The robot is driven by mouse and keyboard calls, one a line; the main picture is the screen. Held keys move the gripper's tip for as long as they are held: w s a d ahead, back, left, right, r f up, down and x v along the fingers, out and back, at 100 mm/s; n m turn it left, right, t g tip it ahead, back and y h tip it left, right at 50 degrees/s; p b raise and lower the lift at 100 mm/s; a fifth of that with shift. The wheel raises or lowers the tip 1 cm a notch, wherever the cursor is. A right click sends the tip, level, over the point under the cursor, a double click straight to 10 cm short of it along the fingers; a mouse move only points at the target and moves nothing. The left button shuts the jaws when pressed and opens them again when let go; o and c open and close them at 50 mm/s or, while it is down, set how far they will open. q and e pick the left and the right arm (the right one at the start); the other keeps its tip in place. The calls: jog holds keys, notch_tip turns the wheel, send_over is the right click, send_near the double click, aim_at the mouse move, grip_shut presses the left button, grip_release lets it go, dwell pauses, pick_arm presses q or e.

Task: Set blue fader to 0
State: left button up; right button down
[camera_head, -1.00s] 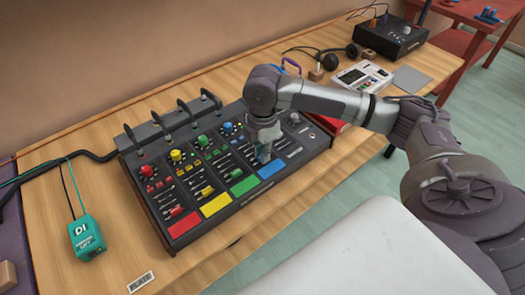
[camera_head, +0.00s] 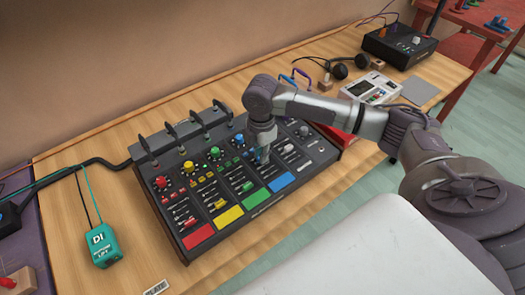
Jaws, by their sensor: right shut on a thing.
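The mixer (camera_head: 167,220) lies on the wooden table, with coloured channel strips in red, yellow, green and blue. The blue pad (camera_head: 282,183) marks the front of the blue channel. My right gripper (camera_head: 262,157) points down over the blue channel just behind that pad. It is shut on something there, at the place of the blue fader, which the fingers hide. The blue knob (camera_head: 239,140) shows just left of the gripper. The fader's exact position on its slot cannot be made out. My left gripper is not in view.
A teal DI box (camera_head: 103,247) stands on the table left of the mixer. A white device (camera_head: 368,87), headphones (camera_head: 340,71) and a black box (camera_head: 398,45) are at the back right. Black cables run along the wall side. Bare table (camera_head: 135,205) lies between DI box and mixer.

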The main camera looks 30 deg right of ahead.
jog(key=shift+s, duration=0.1)
jog(key=c, duration=1.2)
grip_release()
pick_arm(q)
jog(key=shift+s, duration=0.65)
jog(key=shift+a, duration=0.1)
pick_arm(e)
jog(key=shift+r, duration=0.15)
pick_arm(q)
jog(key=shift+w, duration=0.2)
pick_arm(e)
notch_tip(320, 180, up, 12)
jog(key=shift+f, duration=0.1)
jog(key=shift+f, duration=0.1)
